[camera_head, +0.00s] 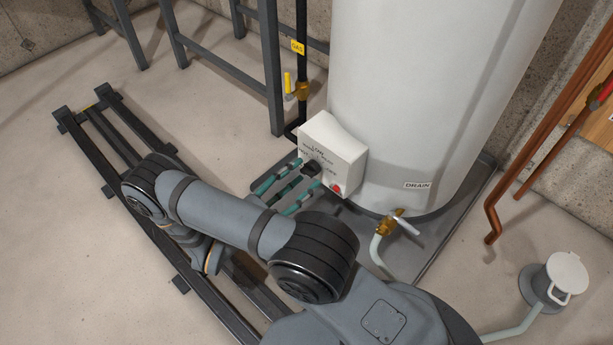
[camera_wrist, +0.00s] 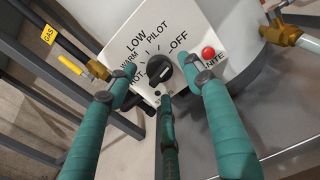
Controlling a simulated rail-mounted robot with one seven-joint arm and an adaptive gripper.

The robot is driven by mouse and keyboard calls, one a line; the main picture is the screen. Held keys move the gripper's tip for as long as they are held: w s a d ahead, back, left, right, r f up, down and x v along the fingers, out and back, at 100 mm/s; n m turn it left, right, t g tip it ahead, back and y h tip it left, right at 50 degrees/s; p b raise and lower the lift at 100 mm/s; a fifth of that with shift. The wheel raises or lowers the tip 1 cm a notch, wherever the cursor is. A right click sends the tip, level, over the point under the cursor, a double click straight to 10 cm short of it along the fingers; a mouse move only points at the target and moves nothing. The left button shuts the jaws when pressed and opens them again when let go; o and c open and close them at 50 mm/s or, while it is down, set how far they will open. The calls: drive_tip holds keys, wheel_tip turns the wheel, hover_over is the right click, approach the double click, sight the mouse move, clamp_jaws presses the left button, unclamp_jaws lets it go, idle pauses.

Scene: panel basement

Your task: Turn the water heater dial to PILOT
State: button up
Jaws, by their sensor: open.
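The white control box (camera_head: 345,148) is on the lower front of the white water heater (camera_head: 430,90). Its black dial (camera_wrist: 160,69) faces my gripper in the wrist view. LOW, PILOT and OFF are printed around its upper side, WARM and HOT at its left. I cannot tell surely which mark the dial points to. My gripper (camera_wrist: 161,76) is open, with teal fingers left and right of the dial and a third finger below it. The fingers look apart from the dial, though the exact gap is unclear. In the head view the dial (camera_head: 312,168) is close to the fingertips.
A red ignite button (camera_wrist: 208,53) is right of the dial, close to the right fingertip. A gas pipe with a yellow-handled valve (camera_head: 289,84) stands left of the box. A brass drain valve (camera_head: 388,226) is at the right. Floor at the left is clear beyond the rail.

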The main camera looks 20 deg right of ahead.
sight(311, 169)
drive_tip(key=shift+b+x, duration=0.35)
drive_tip(key=shift+x, duration=1.05)
drive_tip(key=shift+c, duration=0.9)
drive_tip(key=c, duration=1)
drive_tip(key=shift+o, duration=0.2)
drive_tip(key=shift+r+n+p, duration=0.1)
drive_tip(key=shift+n+p, duration=0.3)
drive_tip(key=n+p, duration=0.2)
drive_tip(key=shift+n, duration=0.4)
drive_tip(key=shift+n+p, duration=0.65)
drive_tip(key=shift+n, duration=1.45)
